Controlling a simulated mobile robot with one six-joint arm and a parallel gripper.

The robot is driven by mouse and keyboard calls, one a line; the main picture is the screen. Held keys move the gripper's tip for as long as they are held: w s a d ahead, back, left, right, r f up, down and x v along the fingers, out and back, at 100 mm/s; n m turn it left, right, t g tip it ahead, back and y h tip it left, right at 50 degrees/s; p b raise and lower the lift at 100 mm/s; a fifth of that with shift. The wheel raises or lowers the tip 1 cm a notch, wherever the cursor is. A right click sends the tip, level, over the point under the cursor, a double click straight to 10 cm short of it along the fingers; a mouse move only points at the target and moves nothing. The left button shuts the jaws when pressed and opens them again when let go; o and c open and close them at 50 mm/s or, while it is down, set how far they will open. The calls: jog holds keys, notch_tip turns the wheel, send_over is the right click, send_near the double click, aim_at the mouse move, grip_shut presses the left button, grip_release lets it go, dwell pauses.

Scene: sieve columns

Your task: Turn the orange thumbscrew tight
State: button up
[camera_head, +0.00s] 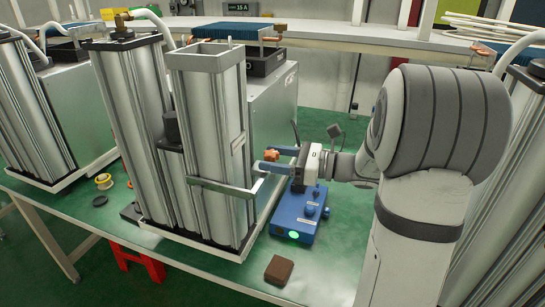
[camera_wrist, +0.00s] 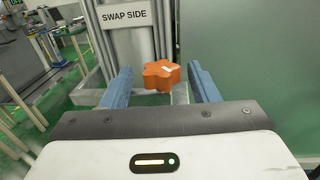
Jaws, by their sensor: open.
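The orange thumbscrew (camera_wrist: 161,76) is a lobed knob with a small pale mark on top. It sits in front of the metal column in the wrist view, between my two blue fingers, with a gap on each side. In the head view the thumbscrew (camera_head: 271,155) shows as a small orange spot at the column's right side. My gripper (camera_wrist: 160,80) is open around it and holds nothing. In the head view my gripper (camera_head: 274,160) reaches in from the right, its fingers pointing left at the column. The screw's shaft is hidden.
Tall metal columns (camera_head: 212,140) stand on the green table (camera_head: 245,277). A blue box with a green light (camera_head: 298,215) sits beneath my gripper. A brown block (camera_head: 279,270) lies at the front, and yellow tape (camera_head: 104,181) lies left. A "SWAP SIDE" label (camera_wrist: 125,15) marks the column.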

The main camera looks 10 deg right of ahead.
jog(key=shift+w+a, duration=0.2)
jog(key=shift+a, duration=0.15)
jog(key=shift+c, duration=0.4)
jog(key=c, duration=0.9)
